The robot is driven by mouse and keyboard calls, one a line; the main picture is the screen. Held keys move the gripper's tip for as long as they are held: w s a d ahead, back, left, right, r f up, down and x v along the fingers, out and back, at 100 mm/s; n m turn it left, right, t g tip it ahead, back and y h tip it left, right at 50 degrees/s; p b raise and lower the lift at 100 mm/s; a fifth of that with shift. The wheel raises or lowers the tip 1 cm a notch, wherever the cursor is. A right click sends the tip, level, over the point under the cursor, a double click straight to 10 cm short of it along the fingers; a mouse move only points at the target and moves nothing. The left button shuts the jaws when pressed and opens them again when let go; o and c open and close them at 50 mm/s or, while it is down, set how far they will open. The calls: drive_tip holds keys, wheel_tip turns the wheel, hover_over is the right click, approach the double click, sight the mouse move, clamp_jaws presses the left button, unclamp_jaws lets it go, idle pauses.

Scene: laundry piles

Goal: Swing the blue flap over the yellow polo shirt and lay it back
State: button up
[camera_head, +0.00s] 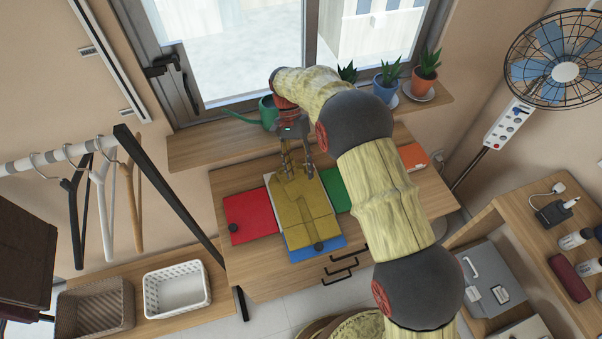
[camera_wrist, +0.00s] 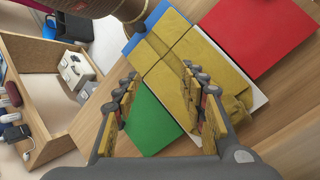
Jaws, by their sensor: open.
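The yellow polo shirt (camera_head: 303,207) lies as a narrow strip along the white middle panel of a folding board (camera_wrist: 258,99) on the desk. Its near end lies over the blue flap (camera_head: 316,252), whose front part and edges show flat at the desk's front edge. A dark knob (camera_head: 319,246) sits at this end. The blue flap also shows in the wrist view (camera_wrist: 134,43). The red flap (camera_head: 251,215) and green flap (camera_head: 336,190) lie flat and bare on either side. My gripper (camera_wrist: 166,100) is open and empty above the shirt's far end; contact cannot be told.
An orange box (camera_head: 413,157) lies at the desk's right, behind my arm. A green watering can (camera_head: 268,112) and potted plants (camera_head: 387,82) stand on the window sill. A clothes rack with hangers (camera_head: 103,200) is at left. Bare desk (camera_head: 240,178) shows behind the red flap.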

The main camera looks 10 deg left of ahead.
idle(0.5)
drive_tip(key=s+d+r+n+t+y+b, duration=0.1)
drive_tip(key=s+d+r+t, duration=0.2)
drive_tip(key=s+d+r, duration=0.4)
drive_tip(key=s+d+r+t+y+b, duration=0.1)
drive_tip(key=s+d+r+t, duration=0.3)
drive_tip(key=s+d+r, duration=0.4)
drive_tip(key=s+d+r+n+t+y+b, duration=0.1)
drive_tip(key=s+d+r, duration=0.6)
drive_tip(key=d, duration=1)
drive_tip(key=shift+s+d+r+n+t+b, duration=0.15)
drive_tip(key=shift+s+r+n+t+b, duration=0.2)
drive_tip(key=shift+t+b, duration=0.8)
